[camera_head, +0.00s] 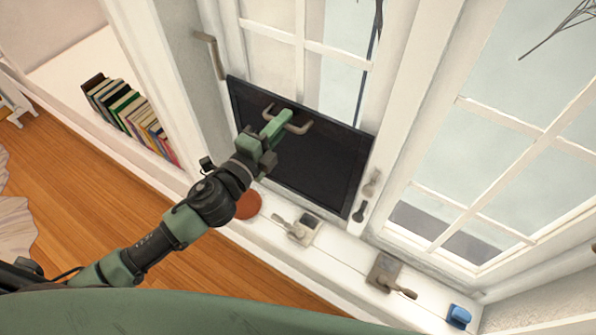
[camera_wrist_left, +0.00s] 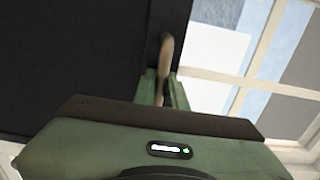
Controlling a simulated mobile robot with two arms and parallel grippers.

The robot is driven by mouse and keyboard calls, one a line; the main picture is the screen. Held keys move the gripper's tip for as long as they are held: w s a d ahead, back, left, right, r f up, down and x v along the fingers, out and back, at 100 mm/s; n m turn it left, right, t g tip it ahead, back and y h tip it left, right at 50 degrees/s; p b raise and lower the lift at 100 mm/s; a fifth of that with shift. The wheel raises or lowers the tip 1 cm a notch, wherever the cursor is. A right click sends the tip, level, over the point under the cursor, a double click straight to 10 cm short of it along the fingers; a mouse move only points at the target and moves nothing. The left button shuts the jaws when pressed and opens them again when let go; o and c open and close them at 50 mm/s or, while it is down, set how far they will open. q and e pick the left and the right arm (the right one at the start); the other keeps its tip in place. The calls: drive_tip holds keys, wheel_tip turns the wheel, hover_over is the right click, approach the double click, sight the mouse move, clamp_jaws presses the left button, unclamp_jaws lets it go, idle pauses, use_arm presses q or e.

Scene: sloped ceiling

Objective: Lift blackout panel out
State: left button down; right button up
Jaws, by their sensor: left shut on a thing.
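The blackout panel (camera_head: 320,160) is a black rectangle with a thin frame. It stands tilted in the picture against the lower part of the left window. A bracket-like handle sits on its upper left part. My left gripper (camera_head: 277,122) is shut on this handle (camera_head: 298,127). In the left wrist view the green fingers (camera_wrist_left: 161,88) close around the tan-grey handle bar (camera_wrist_left: 166,55), with the dark panel (camera_wrist_left: 70,60) behind and to the left. Whether the panel's lower edge touches the sill is hard to tell. My right gripper is not in view.
The white sill holds a red-brown round thing (camera_head: 248,205), a handled tool with a dark pad (camera_head: 300,228), a metal scraper-like tool (camera_head: 386,272) and a blue block (camera_head: 459,316). Window latches (camera_head: 371,184) sit right of the panel. Books (camera_head: 128,113) stand on a shelf at left.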

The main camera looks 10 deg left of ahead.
use_arm(q)
drive_tip(key=r+b+v, duration=0.1)
drive_tip(key=r+v, duration=0.1)
drive_tip(key=v, duration=0.9)
drive_tip(key=shift+b, duration=0.3)
idle(0.4)
drive_tip(key=shift+s, duration=0.15)
